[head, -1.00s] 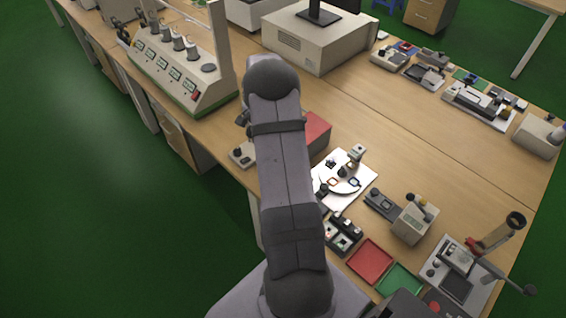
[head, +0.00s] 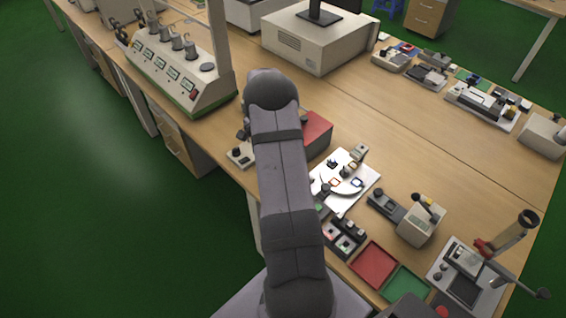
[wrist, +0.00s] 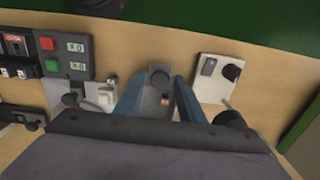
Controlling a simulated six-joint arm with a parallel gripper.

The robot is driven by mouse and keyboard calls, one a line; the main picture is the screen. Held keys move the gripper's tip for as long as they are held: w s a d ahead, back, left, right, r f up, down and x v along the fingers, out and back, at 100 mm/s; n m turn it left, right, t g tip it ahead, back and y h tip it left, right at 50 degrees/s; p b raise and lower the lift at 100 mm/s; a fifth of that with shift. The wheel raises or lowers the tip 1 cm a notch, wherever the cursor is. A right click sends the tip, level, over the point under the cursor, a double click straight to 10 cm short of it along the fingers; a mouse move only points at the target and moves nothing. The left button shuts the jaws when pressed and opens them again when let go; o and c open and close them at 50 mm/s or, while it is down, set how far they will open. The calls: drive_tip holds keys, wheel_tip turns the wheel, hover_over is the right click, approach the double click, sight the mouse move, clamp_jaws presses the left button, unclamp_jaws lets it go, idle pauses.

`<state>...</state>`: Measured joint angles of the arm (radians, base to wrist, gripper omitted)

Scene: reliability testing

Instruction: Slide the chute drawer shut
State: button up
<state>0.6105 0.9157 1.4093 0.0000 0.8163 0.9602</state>
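In the wrist view, my gripper (wrist: 159,80) has two blue fingers standing apart. Between and below them is a narrow dark grey part with a round dark knob (wrist: 159,81). It may be the chute drawer, but I cannot tell for sure. I see gaps between the knob and the fingers, and no grip on it. In the head view my arm hides the gripper. There, a beige box (head: 421,222) has a dark slide-like part (head: 386,205) with a knob sticking out on its left. I cannot tell whether this is the drawer.
In the wrist view, a white plate with a black knob (wrist: 210,75) lies right of the fingers, and a black button panel (wrist: 66,56) lies left. The table edge is at the top. Red (head: 373,265) and green (head: 406,285) trays lie near the front edge in the head view.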

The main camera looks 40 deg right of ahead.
drive_tip(key=c, duration=0.6)
drive_tip(key=shift+o, duration=0.2)
drive_tip(key=shift+d, duration=0.1)
drive_tip(key=d+b, duration=0.1)
drive_tip(key=d, duration=1)
drive_tip(key=shift+b, duration=0.4)
drive_tip(key=shift+d+r, duration=0.1)
drive_tip(key=shift+d, duration=0.15)
drive_tip(key=o, duration=0.6)
drive_tip(key=shift+c, duration=0.2)
drive_tip(key=shift+a+r, duration=0.1)
drive_tip(key=shift+r+p, duration=1.65)
drive_tip(key=shift+r, duration=0.7)
